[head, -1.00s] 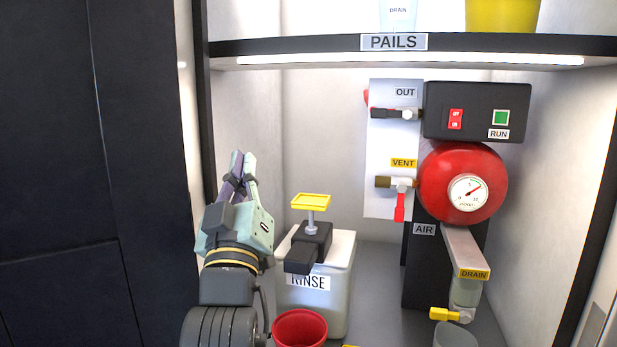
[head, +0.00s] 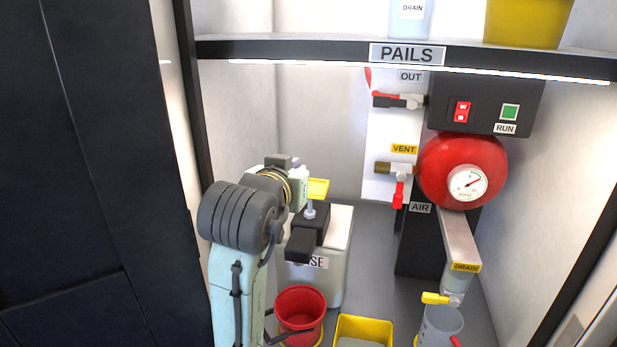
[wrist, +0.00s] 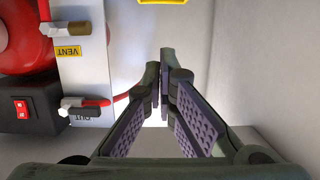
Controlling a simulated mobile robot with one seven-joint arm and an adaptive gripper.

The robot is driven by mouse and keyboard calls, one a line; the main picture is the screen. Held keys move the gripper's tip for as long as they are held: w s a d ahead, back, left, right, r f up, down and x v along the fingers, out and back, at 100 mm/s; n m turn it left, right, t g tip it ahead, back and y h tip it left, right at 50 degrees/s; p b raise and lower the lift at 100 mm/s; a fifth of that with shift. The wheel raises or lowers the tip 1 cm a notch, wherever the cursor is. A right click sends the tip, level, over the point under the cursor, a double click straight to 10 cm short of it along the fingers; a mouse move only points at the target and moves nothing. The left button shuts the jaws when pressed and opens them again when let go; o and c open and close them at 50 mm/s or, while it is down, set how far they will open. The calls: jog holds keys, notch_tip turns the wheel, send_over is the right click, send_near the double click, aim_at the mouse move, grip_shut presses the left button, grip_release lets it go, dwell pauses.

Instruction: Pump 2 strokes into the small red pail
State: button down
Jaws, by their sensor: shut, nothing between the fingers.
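The RINSE dispenser (head: 338,262) is a white tank with a black pump head and a yellow press plate (head: 319,187) on a stem. Its dark spout (head: 301,244) points toward me. The small red pail (head: 301,305) stands on the floor in front of the tank, below and near the spout. My gripper (head: 299,172) is just left of the press plate, pointing away, its fingers mostly hidden behind my arm. In the wrist view my gripper (wrist: 161,80) is shut and empty. A yellow edge, likely the plate (wrist: 163,2), shows at the top there.
A yellow bin (head: 364,327) and a clear cup (head: 440,326) stand right of the pail. The red tank (head: 460,160), OUT and VENT valves and the black RUN box (head: 487,103) are to the right. The PAILS shelf (head: 300,49) runs overhead.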

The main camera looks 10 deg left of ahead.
jog(key=p, duration=0.3)
send_over(310, 188)
jog(key=f+v, duration=0.1)
jog(key=v, duration=0.1)
jog(key=shift+s+d+f, duration=0.1)
jog(key=shift+s+f, duration=0.1)
jog(key=shift+f, duration=0.6)
jog(key=f, duration=0.3)
jog(key=shift+w+f+p, duration=0.15)
jog(key=shift+w+p, duration=0.1)
jog(key=shift+p, duration=0.15)
jog(key=shift+f, duration=0.5)
